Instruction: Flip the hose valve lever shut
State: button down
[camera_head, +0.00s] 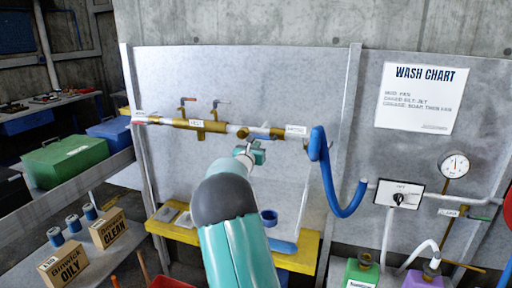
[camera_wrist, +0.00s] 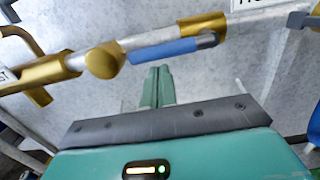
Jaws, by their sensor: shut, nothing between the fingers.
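In the wrist view a blue-sleeved lever (camera_wrist: 165,52) lies roughly along the pipe, beside a round brass knob (camera_wrist: 104,60). I take it for the hose valve lever, since a partly cut-off label (camera_wrist: 258,4) sits by that pipe. My gripper (camera_wrist: 158,72) is shut and empty, its green fingertips just under the blue sleeve. I cannot tell whether they touch it. In the head view my gripper (camera_head: 257,150) is just below the brass valve (camera_head: 243,133) on the wall pipe, and the lever there is too small to make out clearly.
A blue hose (camera_head: 320,165) loops down right of the pipe. Two small levers, red (camera_head: 187,99) and blue (camera_head: 219,101), stand above the pipe at left.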

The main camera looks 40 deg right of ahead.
jog(key=shift+r+m, duration=0.45)
jog(key=shift+m, duration=0.35)
jog(key=shift+w+a+r+m, duration=0.15)
jog(key=shift+r+m, duration=0.8)
jog(key=shift+m, duration=0.55)
jog(key=s+d+r+m, duration=0.2)
jog(key=s+r+m, duration=0.2)
jog(key=m, duration=0.9)
notch_tip(320, 180, up, 2)
jog(key=shift+r+g, duration=0.1)
jog(key=shift+g, duration=0.3)
jog(key=shift+s+d, duration=0.15)
jog(key=shift+d, duration=0.05)
